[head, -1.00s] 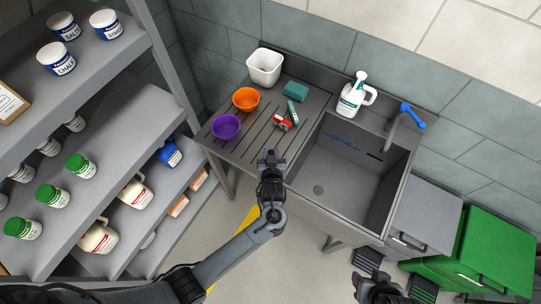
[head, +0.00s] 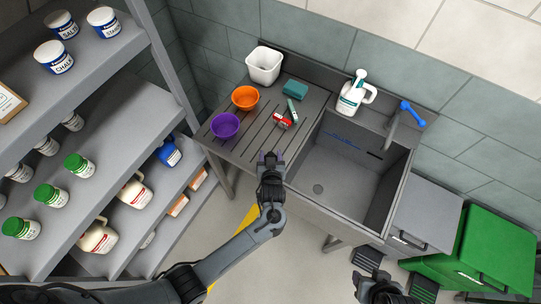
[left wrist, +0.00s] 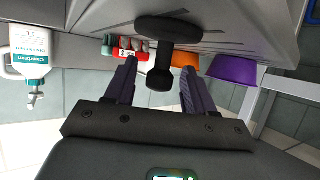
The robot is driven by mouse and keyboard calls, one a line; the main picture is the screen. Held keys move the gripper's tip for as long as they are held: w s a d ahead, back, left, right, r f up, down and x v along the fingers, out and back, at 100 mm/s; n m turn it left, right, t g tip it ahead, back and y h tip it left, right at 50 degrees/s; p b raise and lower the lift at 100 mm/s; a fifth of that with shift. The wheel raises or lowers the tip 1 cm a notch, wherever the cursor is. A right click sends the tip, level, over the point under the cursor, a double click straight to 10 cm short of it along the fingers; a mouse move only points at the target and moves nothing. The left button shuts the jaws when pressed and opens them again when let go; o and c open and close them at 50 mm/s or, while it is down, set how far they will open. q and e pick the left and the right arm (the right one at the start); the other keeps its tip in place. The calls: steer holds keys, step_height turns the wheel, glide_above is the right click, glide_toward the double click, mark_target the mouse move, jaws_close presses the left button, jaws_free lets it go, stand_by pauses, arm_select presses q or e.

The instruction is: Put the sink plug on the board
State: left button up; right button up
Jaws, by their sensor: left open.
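The sink plug (left wrist: 160,72), a black disc with a stem and knob, shows in the left wrist view, which is upside down. Its disc is against the grey grooved draining board (left wrist: 235,32) and its knob points away from it. My left gripper (left wrist: 153,90) is open, its dark purple fingers apart on either side of the knob, with clear gaps. In the head view my left gripper (head: 271,157) is at the front edge of the board (head: 240,143), and I cannot make out the plug there. My right gripper (head: 379,290) is at the bottom; its jaws are unclear.
On the board are a purple bowl (head: 225,125), orange bowl (head: 246,98), white tub (head: 264,66), teal sponge (head: 295,90) and red item (head: 282,121). The empty sink (head: 340,180) is to the right, with a spray bottle (head: 352,97) behind. Shelves (head: 120,95) stand left.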

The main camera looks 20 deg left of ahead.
arm_select(q)
steer(key=shift+r, duration=0.2)
steer(key=p+v, duration=0.1)
steer(key=v, duration=1.1)
steer(key=s+a+r+m+g+h, duration=0.2)
steer(key=s+a+r+m+g, duration=0.1)
steer(key=s, duration=0.6)
steer(key=s+a+r+m+g+h, duration=0.3)
steer(key=s+a+g, duration=0.2)
steer(key=s, duration=0.5)
steer(key=shift+a+r+m, duration=0.15)
steer(key=shift+a+m, duration=0.15)
steer(key=shift+a, duration=0.75)
